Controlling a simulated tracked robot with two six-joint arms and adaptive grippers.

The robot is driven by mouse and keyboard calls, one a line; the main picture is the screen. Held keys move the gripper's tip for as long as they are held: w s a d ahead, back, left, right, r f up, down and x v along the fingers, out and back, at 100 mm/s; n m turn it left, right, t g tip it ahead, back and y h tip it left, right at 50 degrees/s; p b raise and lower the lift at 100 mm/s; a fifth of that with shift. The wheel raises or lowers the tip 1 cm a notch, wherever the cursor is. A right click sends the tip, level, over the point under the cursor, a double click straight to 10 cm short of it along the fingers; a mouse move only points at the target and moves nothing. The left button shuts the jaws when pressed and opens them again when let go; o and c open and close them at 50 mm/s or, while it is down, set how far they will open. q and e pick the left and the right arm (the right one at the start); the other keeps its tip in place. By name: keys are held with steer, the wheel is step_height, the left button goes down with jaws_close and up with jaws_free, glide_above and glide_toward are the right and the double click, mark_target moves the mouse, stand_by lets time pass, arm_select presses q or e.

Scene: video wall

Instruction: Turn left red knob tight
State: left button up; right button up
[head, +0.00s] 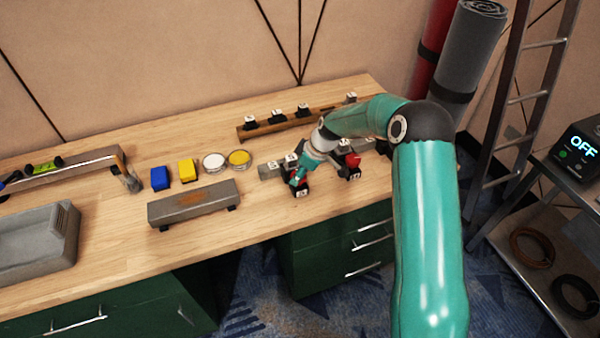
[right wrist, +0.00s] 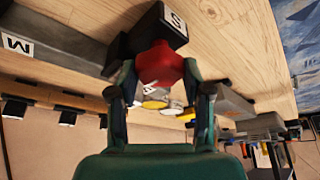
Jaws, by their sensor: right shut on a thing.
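The left red knob (right wrist: 160,66) sits on a black block (head: 302,192) with a white label at the front of the grey fixture. In the right wrist view this block (right wrist: 148,40) shows a label that looks like an S. My right gripper (head: 297,179) reaches down to the knob. In the right wrist view its two fingers (right wrist: 158,80) are closed on either side of the red knob, which they grip. A second red knob (head: 352,160) sits on another labelled black block to the right, apart from the gripper. My left gripper is out of view.
A wooden rail (head: 265,129) with several labelled black pieces lies behind. A grey bar (head: 193,204), a blue block (head: 160,178), a yellow block (head: 188,171) and two round tins, one white (head: 214,161), lie to the left. A ladder (head: 520,110) stands at right.

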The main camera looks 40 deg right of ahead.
steer(key=shift+f+m+t+h+b, duration=0.15)
steer(key=shift+m+t+h+b, duration=0.25)
steer(key=shift+m+b, duration=0.75)
steer(key=m+h+b, duration=0.1)
steer(key=m+b, duration=0.2)
steer(key=b, duration=0.2)
steer(key=m+h+b, duration=0.1)
steer(key=m+b, duration=0.3)
steer(key=b, duration=0.1)
steer(key=m+h+b, duration=0.2)
steer(key=m+b, duration=0.1)
steer(key=b, duration=0.2)
steer(key=shift+a+m+g, duration=0.3)
steer(key=shift+m+g, duration=0.05)
steer(key=shift+g, duration=0.05)
steer(key=m+h+b, duration=0.1)
steer(key=m, duration=0.1)
steer(key=shift+w+m+g, duration=0.1)
steer(key=shift+m+g, duration=0.2)
steer(key=shift+a+r+m+g+h+b, duration=0.15)
steer(key=shift+m+g, duration=0.25)
steer(key=shift+m, duration=0.7)
steer(key=shift+d+r+m+g+h+b, duration=0.15)
steer(key=shift+m+g, duration=0.25)
steer(key=shift+m, duration=0.7)
steer(key=shift+a+f, duration=0.1)
steer(key=shift+f, duration=0.05)
steer(key=o, duration=1.1)
steer(key=shift+o, duration=0.2)
